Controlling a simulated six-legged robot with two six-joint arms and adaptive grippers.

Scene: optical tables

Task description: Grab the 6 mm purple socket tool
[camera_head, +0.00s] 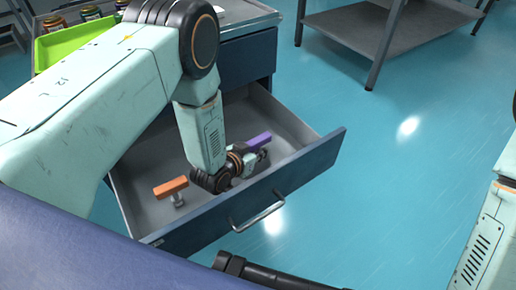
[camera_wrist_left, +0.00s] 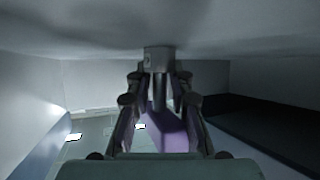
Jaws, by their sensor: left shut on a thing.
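A tool with a purple handle (camera_head: 258,141) is in the open drawer (camera_head: 308,130), toward its right side. My left gripper (camera_head: 257,160) reaches down into the drawer and is shut on this purple socket tool. In the left wrist view the grey metal end (camera_wrist_left: 158,60) of the tool shows between the fingers (camera_wrist_left: 158,92), near the grey drawer surface. The size marking cannot be read. My right gripper is not visible; only part of my right arm shows at the right edge.
The drawer front has a metal handle (camera_head: 258,216). A green tray (camera_head: 70,42) and several jars are on the cabinet top. A grey table (camera_head: 390,30) stands behind; blue floor lies open to the right.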

